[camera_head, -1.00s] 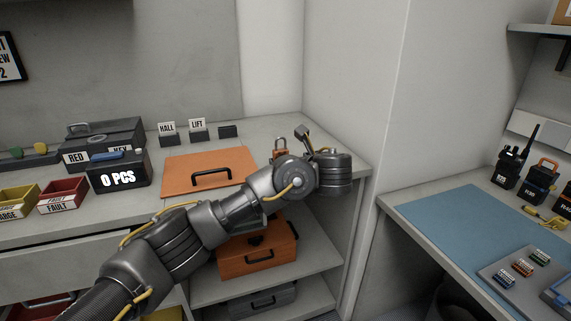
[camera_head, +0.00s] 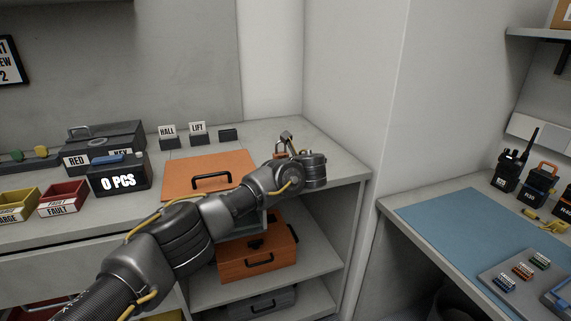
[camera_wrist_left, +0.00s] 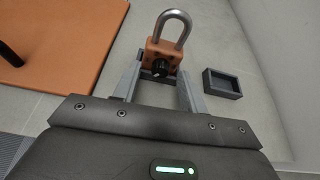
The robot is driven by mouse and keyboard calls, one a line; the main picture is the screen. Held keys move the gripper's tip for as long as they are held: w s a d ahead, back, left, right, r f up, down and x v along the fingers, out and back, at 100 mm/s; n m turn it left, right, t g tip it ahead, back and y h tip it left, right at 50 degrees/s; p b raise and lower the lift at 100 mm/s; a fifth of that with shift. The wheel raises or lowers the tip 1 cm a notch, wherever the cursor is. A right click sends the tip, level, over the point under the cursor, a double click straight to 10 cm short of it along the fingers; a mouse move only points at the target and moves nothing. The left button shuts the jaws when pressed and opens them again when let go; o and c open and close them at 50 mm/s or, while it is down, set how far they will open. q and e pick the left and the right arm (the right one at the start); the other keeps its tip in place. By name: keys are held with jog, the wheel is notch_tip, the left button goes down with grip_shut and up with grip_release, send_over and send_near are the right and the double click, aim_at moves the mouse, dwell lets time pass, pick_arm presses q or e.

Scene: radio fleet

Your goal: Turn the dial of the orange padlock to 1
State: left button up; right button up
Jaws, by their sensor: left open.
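The orange padlock (camera_wrist_left: 153,52) shows in the left wrist view, with its grey metal shackle (camera_wrist_left: 173,24) upward and a small black dial (camera_wrist_left: 160,68) on its near face. The number on the dial is too small to read. My left gripper (camera_wrist_left: 158,72) is open, with one finger on each side of the dial near the padlock's lower part. I cannot tell whether the fingers touch it. My right gripper is not in view.
An orange panel with a black handle (camera_head: 185,180) lies left of the padlock. A small dark tray (camera_wrist_left: 222,84) sits right of the padlock in the wrist view. HALL and LIFT label blocks (camera_head: 198,138) stand behind. A wall (camera_head: 345,80) bounds the right.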

pick_arm(q)
jog(key=shift+c, duration=0.4)
grip_shut()
jog(key=shift+a+n, duration=0.1)
jog(key=shift+n, duration=0.2)
jog(key=n+t+h+b, duration=0.1)
jog(key=n+h+b, duration=0.1)
jog(key=n+b, duration=0.1)
jog(key=shift+s+a+f, duration=0.1)
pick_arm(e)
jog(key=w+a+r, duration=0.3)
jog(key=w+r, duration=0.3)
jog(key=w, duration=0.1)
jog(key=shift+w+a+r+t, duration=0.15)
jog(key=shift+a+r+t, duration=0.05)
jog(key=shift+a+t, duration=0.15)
pick_arm(q)
jog(key=shift+o, duration=0.4)
grip_release()
